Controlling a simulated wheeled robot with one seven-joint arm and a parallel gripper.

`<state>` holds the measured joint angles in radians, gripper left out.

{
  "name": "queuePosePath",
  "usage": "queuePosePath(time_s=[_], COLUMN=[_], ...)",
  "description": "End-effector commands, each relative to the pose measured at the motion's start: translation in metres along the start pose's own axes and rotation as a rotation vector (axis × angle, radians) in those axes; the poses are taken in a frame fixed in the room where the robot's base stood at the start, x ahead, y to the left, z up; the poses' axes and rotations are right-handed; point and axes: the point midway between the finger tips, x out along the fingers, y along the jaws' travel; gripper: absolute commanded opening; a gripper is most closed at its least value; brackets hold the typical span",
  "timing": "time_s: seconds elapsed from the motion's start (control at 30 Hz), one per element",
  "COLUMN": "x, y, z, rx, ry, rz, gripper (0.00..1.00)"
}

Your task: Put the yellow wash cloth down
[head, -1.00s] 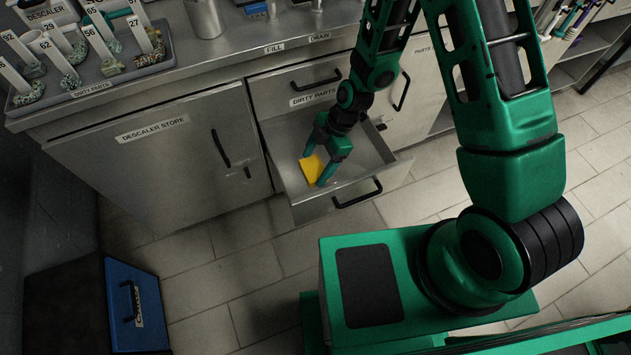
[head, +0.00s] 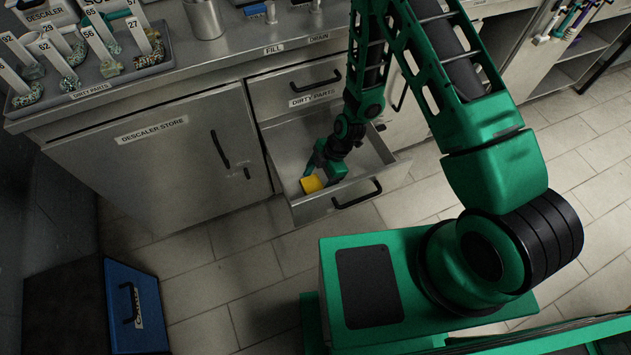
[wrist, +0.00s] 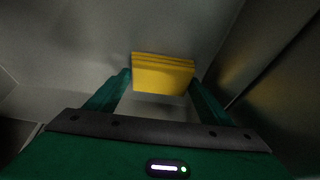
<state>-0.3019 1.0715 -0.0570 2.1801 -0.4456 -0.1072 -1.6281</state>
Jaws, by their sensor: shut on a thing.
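The yellow wash cloth (head: 312,185) is inside the open drawer (head: 292,143), near its front left part. It looks like a flat, folded yellow block. My gripper (head: 317,174) is down in the drawer and shut on the cloth. In the wrist view the cloth (wrist: 162,74) sits between the two green fingertips of my gripper (wrist: 160,84), with its folded layers showing. The grey drawer floor is close beyond it. I cannot tell whether the cloth touches the floor.
The drawer front with its black handle (head: 357,194) borders the near side. The descaler store cabinet (head: 160,150) is shut, to the left. A tray of labelled dirty parts (head: 135,68) stands on the counter. A blue case (head: 137,305) stands on the floor, lower left.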

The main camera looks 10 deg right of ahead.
Motion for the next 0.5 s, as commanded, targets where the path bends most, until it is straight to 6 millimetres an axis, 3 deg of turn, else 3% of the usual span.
queuePosePath(time_s=[0.23,0.27,0.5], x=[0.0011,0.001,0.0008], y=[0.0002,0.0003,0.0002], z=[0.0002,0.0002,0.0], rx=[-0.001,-0.001,-0.001], ry=[0.0,0.0,0.0], rz=[0.0,0.0,0.0], gripper=[0.56,0.79,0.82])
